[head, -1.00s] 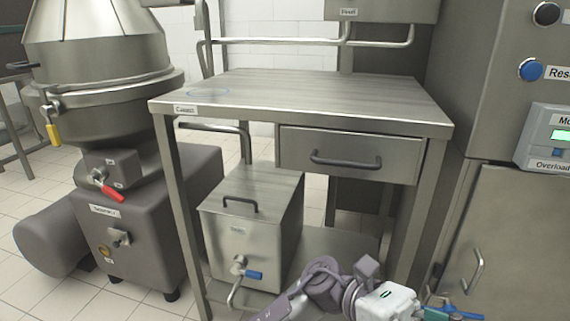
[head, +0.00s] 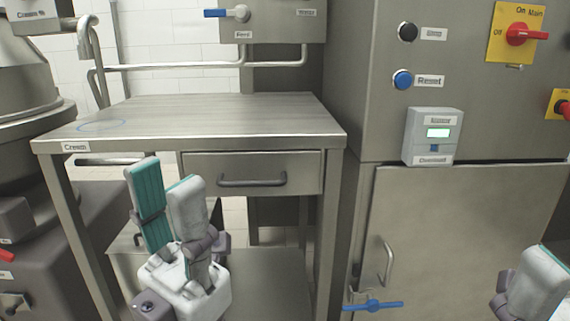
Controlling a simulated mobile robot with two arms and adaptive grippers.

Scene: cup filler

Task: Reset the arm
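My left gripper (head: 167,180) stands upright in the lower left of the head view, in front of the steel table. Its two grey fingers with teal pads are apart, and I see nothing between them. My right gripper (head: 536,280) is partly in view at the lower right corner, in front of the steel cabinet door. Only part of its fingers shows, so its opening cannot be told. Neither gripper appears to touch anything.
A steel table (head: 200,115) with a drawer (head: 252,180) stands at the centre left. A steel cabinet (head: 450,230) at right carries a blue Reset button (head: 402,79), a red main switch (head: 522,33) and a blue-handled valve (head: 374,305). The tabletop is clear.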

